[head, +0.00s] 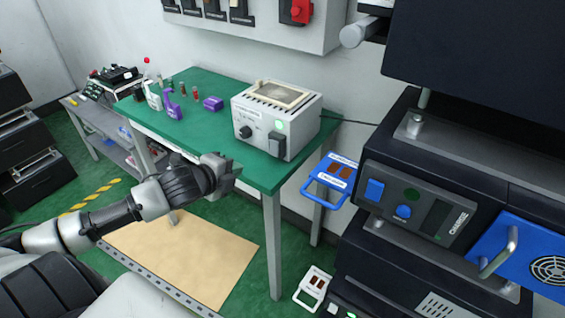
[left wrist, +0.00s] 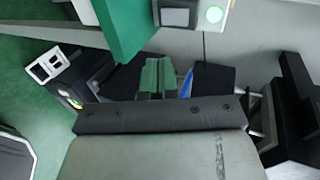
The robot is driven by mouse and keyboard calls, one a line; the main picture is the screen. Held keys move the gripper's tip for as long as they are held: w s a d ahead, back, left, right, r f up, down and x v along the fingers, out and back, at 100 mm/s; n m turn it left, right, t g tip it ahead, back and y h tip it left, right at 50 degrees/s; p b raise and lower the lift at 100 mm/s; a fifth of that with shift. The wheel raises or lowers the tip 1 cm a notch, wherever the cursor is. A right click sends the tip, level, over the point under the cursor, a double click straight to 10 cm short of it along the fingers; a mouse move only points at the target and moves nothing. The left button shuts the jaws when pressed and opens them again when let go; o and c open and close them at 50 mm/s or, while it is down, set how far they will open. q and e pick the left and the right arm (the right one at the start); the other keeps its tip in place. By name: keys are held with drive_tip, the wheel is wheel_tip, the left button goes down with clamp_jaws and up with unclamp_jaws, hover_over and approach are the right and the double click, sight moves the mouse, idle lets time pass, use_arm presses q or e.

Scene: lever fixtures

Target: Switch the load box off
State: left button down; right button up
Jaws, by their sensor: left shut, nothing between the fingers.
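The load box (head: 262,128) is a white case with a vented top, standing on the green table (head: 215,145). Its front has a black knob (head: 245,132), a dark switch (head: 277,145) and a lit green lamp (head: 280,126). The box's corner shows at the top of the left wrist view, with the switch (left wrist: 175,17) and the glowing lamp (left wrist: 214,14). My left gripper (head: 236,170) is shut and empty, in front of the table's near edge, below and left of the box and apart from it. Its closed fingers (left wrist: 159,78) show in the left wrist view. My right gripper is not in view.
Spray bottles (head: 172,103) and a purple block (head: 213,104) stand on the table left of the box. A black rack with a charger panel (head: 412,203) stands at the right. A blue-handled unit (head: 333,178) is between table and rack. A wall cabinet (head: 262,20) hangs above.

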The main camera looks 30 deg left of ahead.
use_arm(q)
drive_tip(key=p, duration=0.1)
approach(273, 146)
drive_tip(key=w+f, duration=0.1)
drive_tip(key=w, duration=0.1)
drive_tip(key=w+f, duration=0.4)
drive_tip(key=shift+w+d, duration=0.15)
drive_tip(key=shift+d, duration=0.1)
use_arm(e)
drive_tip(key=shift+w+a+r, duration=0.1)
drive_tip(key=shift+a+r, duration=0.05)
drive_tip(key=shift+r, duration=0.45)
use_arm(q)
drive_tip(key=shift+w+f+b, duration=0.1)
drive_tip(key=shift+f+b, duration=0.15)
drive_tip(key=shift+b, duration=0.05)
drive_tip(key=shift+r+t, duration=0.15)
drive_tip(key=shift+t, duration=0.15)
drive_tip(key=shift+w+r+p, duration=0.15)
drive_tip(key=shift+r+p, duration=0.7)
drive_tip(key=shift+r, duration=0.2)
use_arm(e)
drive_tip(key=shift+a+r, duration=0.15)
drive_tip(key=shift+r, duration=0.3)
